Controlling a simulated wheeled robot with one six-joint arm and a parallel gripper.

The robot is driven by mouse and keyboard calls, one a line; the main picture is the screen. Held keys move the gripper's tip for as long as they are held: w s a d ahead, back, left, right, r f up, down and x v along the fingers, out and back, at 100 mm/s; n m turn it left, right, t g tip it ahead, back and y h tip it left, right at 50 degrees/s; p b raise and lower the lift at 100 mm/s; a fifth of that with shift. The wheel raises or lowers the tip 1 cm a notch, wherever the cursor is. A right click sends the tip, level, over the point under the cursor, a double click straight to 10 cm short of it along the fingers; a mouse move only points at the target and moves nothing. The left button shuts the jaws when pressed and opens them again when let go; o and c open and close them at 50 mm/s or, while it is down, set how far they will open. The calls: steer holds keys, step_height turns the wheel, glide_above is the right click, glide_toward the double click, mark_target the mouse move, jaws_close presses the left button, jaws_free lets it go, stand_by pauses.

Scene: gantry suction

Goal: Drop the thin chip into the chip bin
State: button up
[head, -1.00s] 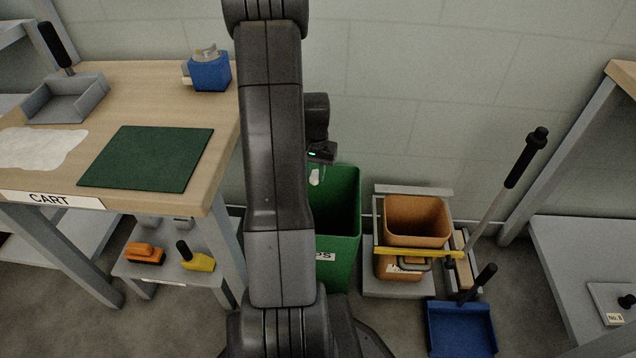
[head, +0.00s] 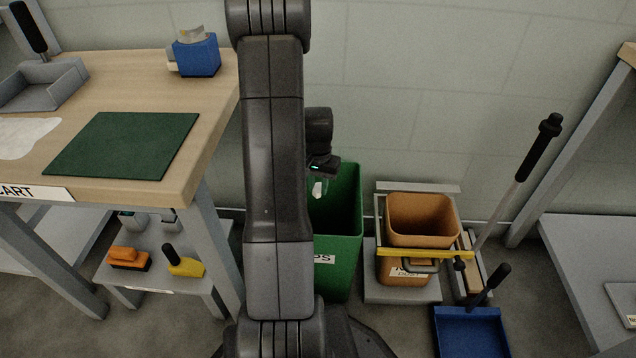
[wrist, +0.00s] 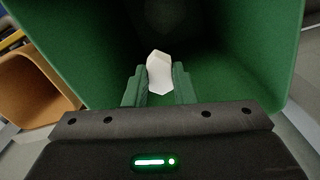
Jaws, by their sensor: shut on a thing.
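A thin white chip (wrist: 160,74) is between the two fingertips of my gripper (wrist: 160,84) in the wrist view. My gripper is shut on it. Behind and around the chip, the wrist view shows the inside of the green chip bin (wrist: 235,60). In the head view the green bin (head: 345,250) stands on the floor, partly hidden by my arm; its label shows only the end, "PS". The white chip (head: 318,188) hangs at the bin's opening there, below my gripper's dark body. The fingers are hard to make out in the head view.
An orange bin (head: 420,222) in a grey stand is right of the green bin, with a yellow bar across it. A blue dustpan (head: 470,330) lies in front. The wooden cart top (head: 120,90) with a green mat (head: 125,145) is at left.

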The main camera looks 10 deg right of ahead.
mark_target(318, 188)
steer(key=shift+f, duration=0.15)
steer(key=o, duration=1)
steer(key=shift+o, duration=0.2)
step_height(318, 188, up, 14)
steer(key=p, duration=0.5)
steer(key=shift+f, duration=0.2)
step_height(318, 188, down, 14)
steer(key=b, duration=0.5)
steer(key=shift+r, duration=0.25)
steer(key=shift+r+p, duration=1.45)
steer(key=shift+r, duration=0.35)
steer(key=shift+f, duration=0.15)
